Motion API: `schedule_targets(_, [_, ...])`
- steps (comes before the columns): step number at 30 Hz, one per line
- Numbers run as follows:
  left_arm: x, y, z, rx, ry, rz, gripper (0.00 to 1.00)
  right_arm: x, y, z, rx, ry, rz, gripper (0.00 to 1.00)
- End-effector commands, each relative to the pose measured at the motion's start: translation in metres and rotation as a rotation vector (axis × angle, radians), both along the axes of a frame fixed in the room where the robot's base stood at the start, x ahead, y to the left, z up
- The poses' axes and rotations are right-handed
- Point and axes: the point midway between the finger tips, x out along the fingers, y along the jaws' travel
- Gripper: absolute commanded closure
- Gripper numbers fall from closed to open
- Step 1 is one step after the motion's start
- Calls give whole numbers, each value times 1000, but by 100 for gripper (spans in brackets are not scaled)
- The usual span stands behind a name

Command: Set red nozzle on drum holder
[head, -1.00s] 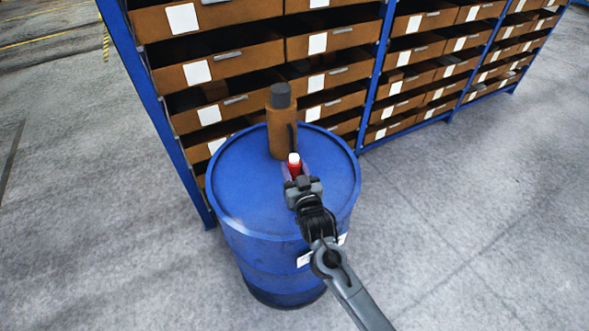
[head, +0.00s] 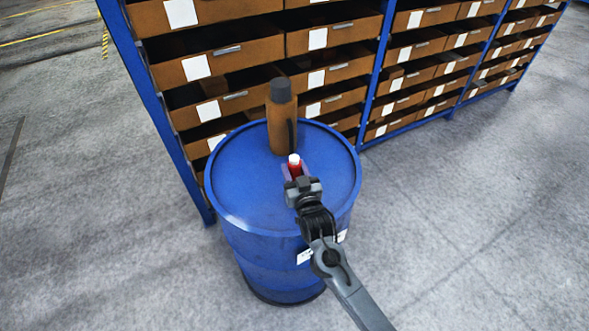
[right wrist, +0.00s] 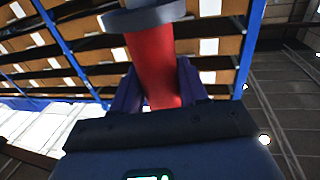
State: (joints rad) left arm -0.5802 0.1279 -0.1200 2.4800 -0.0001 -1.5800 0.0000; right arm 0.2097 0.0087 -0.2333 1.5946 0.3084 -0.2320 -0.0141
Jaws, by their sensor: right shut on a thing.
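The red nozzle (head: 294,168) has a pale tip and stands roughly upright in my right gripper (head: 296,174), above the blue drum (head: 240,185). My right gripper is shut on it. In the right wrist view the red nozzle (right wrist: 153,65) rises between the two fingers, with a grey collar at its upper end. A brown cylindrical thing (head: 282,125) with a dark grey top and a dark side strip stands on the drum, just behind the nozzle. I cannot tell whether it is the holder, nor whether the nozzle touches anything. My left gripper is not in view.
A blue rack (head: 168,130) with several brown drawer boxes (head: 335,70) stands close behind the drum. The drum top is bare to the left of the nozzle. Grey floor (head: 480,220) is open to the right and left.

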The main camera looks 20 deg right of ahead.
Motion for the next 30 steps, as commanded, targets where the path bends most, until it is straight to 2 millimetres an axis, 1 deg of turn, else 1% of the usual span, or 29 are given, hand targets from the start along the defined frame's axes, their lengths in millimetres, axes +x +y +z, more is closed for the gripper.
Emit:
schedule_targets(15, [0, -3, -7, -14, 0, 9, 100, 0, 0, -11, 1, -4, 0, 79])
schedule_targets(30, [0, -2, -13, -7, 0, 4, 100, 0, 0, -23, 1, -4, 0, 79])
